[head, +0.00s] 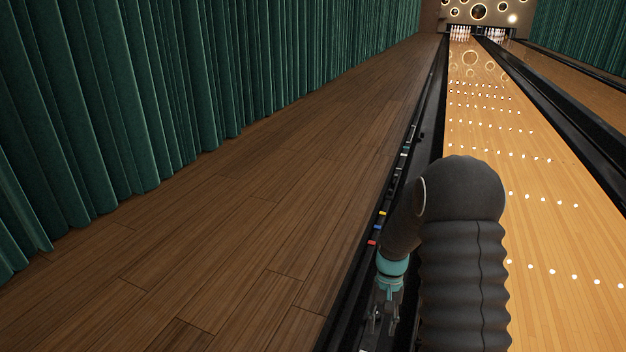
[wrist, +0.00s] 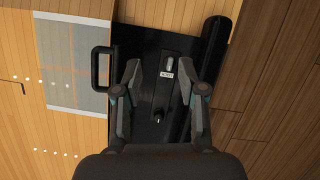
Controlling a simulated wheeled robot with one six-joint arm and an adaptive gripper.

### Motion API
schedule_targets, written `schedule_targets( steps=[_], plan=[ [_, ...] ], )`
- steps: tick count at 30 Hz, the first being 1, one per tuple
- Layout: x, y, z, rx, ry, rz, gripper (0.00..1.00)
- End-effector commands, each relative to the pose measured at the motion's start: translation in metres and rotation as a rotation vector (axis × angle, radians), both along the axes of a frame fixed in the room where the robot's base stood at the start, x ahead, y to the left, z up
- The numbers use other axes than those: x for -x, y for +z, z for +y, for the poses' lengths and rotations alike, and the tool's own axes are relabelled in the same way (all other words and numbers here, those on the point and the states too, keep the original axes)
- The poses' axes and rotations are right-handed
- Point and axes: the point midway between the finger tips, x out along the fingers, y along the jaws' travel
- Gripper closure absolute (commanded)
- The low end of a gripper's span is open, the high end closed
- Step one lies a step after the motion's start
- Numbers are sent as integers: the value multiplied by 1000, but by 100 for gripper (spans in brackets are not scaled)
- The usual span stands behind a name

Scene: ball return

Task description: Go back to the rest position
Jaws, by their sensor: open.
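My gripper (head: 383,320) hangs low at the bottom of the head view, at the end of my dark arm, over the black strip between the wooden floor and the bowling lane. In the wrist view my gripper (wrist: 159,72) is open, its two grey fingers spread apart with nothing between them. Behind the fingers lies a black panel (wrist: 140,45) with a small white label and a small knob. I cannot tell how far the fingertips are from the panel.
A black loop handle (wrist: 101,68) stands left of the panel, and a dark cylinder (wrist: 208,65) runs along its right. The lane (head: 560,225) lies to the right, with pins at its far end. The brown floor (head: 240,235) on the left is clear up to green curtains (head: 190,70).

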Motion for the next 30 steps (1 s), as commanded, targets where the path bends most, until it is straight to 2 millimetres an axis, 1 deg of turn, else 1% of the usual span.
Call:
schedule_targets(
  steps=[1,3,12,21,30],
  plan=[
    [4,16,0,1,8,-17,59],
    [10,32,1,3,17,-36,59],
    [39,98,4,13,55,-122,59],
    [70,157,6,26,88,-216,59],
    [105,207,9,40,114,-317,59]
  ],
)
